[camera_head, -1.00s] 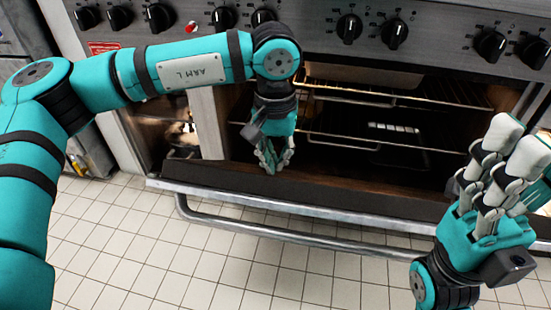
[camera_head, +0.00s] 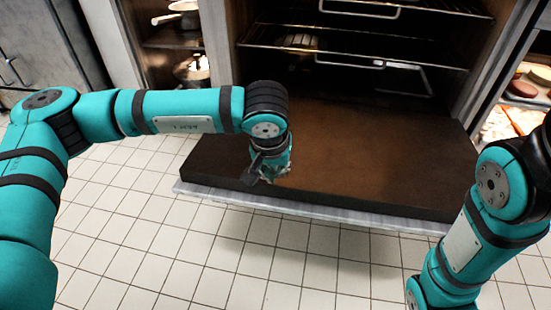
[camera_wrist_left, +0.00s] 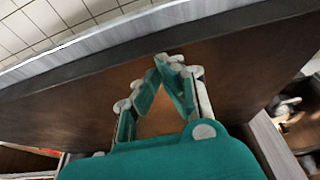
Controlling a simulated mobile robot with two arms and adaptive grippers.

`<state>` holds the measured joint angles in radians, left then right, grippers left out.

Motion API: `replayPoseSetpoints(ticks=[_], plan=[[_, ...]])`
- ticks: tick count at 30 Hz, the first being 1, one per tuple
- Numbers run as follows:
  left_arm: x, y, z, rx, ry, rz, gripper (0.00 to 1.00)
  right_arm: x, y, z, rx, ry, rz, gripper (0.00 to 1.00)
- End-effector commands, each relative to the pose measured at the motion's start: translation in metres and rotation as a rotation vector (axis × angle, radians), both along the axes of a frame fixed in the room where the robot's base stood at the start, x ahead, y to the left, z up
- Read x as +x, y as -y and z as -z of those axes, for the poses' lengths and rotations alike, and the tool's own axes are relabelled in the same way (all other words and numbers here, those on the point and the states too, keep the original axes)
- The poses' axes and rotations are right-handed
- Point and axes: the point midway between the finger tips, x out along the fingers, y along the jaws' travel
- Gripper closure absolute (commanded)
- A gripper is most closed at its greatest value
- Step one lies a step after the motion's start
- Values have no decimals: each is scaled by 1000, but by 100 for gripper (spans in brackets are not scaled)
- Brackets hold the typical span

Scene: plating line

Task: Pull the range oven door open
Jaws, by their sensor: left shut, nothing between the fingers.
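The range oven door (camera_head: 345,160) is folded far down and lies nearly flat, its brown inner face up. The oven cavity (camera_head: 350,70) behind it is open, with wire racks inside. My left gripper (camera_head: 272,176) is over the left part of the door near its outer edge. In the left wrist view my left gripper (camera_wrist_left: 165,62) is shut and empty, its fingertips close to the door's inner face (camera_wrist_left: 235,60); I cannot tell whether they touch. The door handle is hidden below the door. My right arm shows at the right, but its gripper is out of view.
Wire racks (camera_head: 350,43) cross the oven. A side compartment with pans (camera_head: 190,70) is at the left. Shelves with food (camera_head: 515,105) are at the right. The tiled floor (camera_head: 230,260) in front of the door is clear.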

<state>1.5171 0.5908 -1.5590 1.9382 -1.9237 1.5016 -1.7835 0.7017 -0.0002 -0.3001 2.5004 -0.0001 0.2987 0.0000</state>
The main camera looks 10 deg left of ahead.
Motion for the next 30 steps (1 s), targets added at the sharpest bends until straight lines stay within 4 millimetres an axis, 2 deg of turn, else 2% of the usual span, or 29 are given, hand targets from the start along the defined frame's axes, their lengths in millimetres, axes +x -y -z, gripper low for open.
replayPoseSetpoints(ticks=[1, 6, 20, 25, 30], plan=[[-1, 0, 8, 0, -1, 0, 100, 0, 0, 5, 0, 0, 0, 51], [-3, 0, 15, 0, 1, 0, 100, 0, 0, 8, 0, 0, 0, 51], [-3, 0, 14, 0, 1, 0, 100, 1, 0, 8, 0, -2, 0, 51], [-6, 0, 0, -1, 4, 0, 100, 1, 0, 8, 0, -2, 0, 51], [-17, 0, -33, -3, 6, 1, 100, 1, 0, 8, 1, -1, 0, 51]])
